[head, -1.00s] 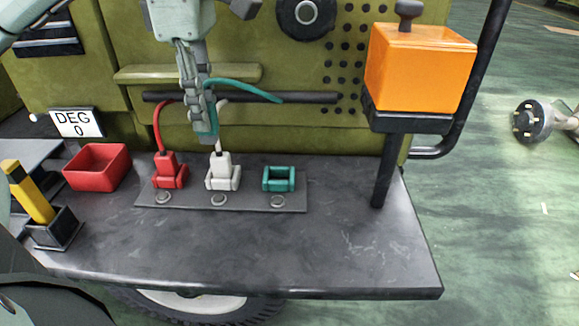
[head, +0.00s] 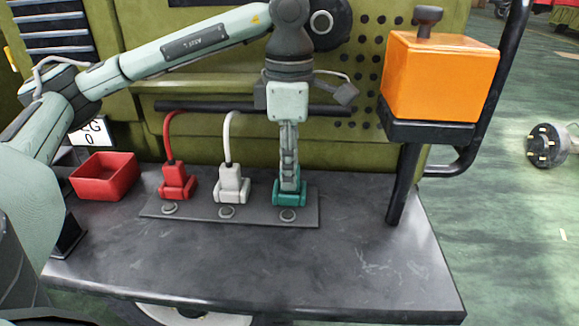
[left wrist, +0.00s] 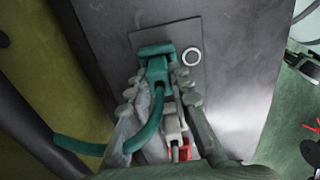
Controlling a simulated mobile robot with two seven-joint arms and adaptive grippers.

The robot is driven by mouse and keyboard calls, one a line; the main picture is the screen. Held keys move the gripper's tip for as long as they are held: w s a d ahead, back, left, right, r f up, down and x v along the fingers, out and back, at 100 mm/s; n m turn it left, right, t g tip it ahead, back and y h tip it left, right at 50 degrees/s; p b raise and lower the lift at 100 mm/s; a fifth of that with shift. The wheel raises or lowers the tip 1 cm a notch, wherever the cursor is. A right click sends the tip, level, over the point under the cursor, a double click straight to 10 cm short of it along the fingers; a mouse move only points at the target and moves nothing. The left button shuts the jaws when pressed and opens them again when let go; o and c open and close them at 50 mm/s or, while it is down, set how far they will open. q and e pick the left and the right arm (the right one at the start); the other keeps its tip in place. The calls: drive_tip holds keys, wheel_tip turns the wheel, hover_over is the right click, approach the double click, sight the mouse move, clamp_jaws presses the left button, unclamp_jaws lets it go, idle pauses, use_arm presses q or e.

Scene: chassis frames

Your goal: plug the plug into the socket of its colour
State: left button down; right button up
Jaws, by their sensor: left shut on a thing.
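My left gripper (head: 289,184) points straight down over the teal socket (head: 290,200) at the right end of the grey socket plate (head: 250,217). It is shut on the teal plug, mostly hidden behind its fingers in the head view. In the left wrist view the teal plug (left wrist: 158,72) sits between the fingertips and meets the teal socket (left wrist: 155,50). How deep it sits cannot be told. The teal cable (left wrist: 146,130) curves away beside the fingers. A red plug (head: 175,178) and a white plug (head: 231,180) stand in their own sockets.
A red bin (head: 104,178) stands left of the plate. An orange box (head: 440,78) on a dark post (head: 403,185) rises at the right. A dark bar (head: 245,107) runs behind. The front of the worktop (head: 270,265) is clear.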

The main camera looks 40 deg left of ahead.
use_arm(q)
drive_tip(key=shift+f, duration=0.15)
use_arm(e)
drive_tip(key=shift+f, duration=0.1)
use_arm(q)
drive_tip(key=c, duration=1.4)
unclamp_jaws()
wheel_tip(320, 180, up, 6)
drive_tip(key=shift+r, duration=0.25)
wheel_tip(320, 180, up, 6)
drive_tip(key=p, duration=0.2)
drive_tip(key=shift+f+p, duration=0.15)
drive_tip(key=shift+p, duration=0.25)
use_arm(e)
wheel_tip(320, 180, down, 7)
drive_tip(key=s, duration=0.2)
drive_tip(key=shift+g, duration=0.3)
